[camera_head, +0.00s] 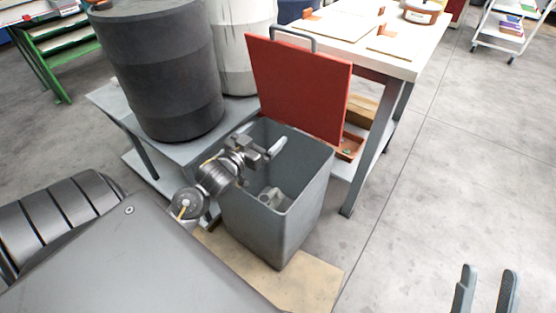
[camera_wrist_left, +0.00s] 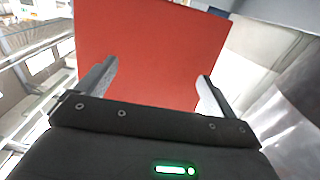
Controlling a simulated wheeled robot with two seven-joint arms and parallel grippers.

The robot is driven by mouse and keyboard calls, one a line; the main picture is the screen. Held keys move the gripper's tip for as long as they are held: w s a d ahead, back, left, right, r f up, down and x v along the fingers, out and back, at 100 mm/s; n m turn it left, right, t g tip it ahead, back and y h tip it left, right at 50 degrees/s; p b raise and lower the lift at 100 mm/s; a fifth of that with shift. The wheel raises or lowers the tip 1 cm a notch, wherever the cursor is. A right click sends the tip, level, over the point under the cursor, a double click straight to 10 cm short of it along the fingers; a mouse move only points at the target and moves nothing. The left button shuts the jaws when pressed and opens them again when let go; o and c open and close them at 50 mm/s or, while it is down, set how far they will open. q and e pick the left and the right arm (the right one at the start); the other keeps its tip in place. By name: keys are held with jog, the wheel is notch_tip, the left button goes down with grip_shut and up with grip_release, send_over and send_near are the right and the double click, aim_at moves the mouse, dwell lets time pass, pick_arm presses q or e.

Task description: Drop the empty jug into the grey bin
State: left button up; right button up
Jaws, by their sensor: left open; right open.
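The grey bin (camera_head: 285,231) stands on a tan board with its red lid (camera_head: 300,88) raised. A small pale object, apparently the jug (camera_head: 271,197), lies low inside the bin; its full shape is hard to make out. My left gripper (camera_head: 272,147) is over the bin's opening, above and apart from that object. Its fingers are spread and empty in the left wrist view (camera_wrist_left: 156,85), with the red lid (camera_wrist_left: 145,45) beyond them. My right gripper (camera_head: 486,284) is open and empty at the bottom right of the head view, far from the bin.
A dark drum (camera_head: 160,75) and a white drum (camera_head: 243,45) stand on a grey stand behind the bin. A white-topped table (camera_head: 400,62) is behind the lid. A white cart (camera_head: 500,30) stands at the back right. The floor on the right is clear.

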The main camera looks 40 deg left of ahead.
notch_tip(320, 180, down, 11)
jog(key=w+g+h+p, duration=0.2)
jog(key=g+h+p, duration=0.35)
jog(key=g, duration=0.35)
pick_arm(q)
jog(key=s+d+r+p, duration=0.6)
jog(key=s+d+r, duration=0.2)
jog(key=s+r, duration=0.3)
notch_tip(320, 180, up, 2)
jog(key=shift+d, duration=0.35)
pick_arm(e)
jog(key=s+d+f+m+g+h, duration=0.1)
jog(key=s+d+f+g+h, duration=0.2)
jog(key=s+d+f+g, duration=0.2)
jog(key=s+d+f+m+g+h, duration=0.2)
jog(key=s+d+f+g, duration=0.3)
jog(key=f, duration=0.4)
jog(key=shift+d+f+m+g+h, duration=0.3)
jog(key=shift+d+f+g+h, duration=0.1)
jog(key=shift+d+g+h, duration=0.25)
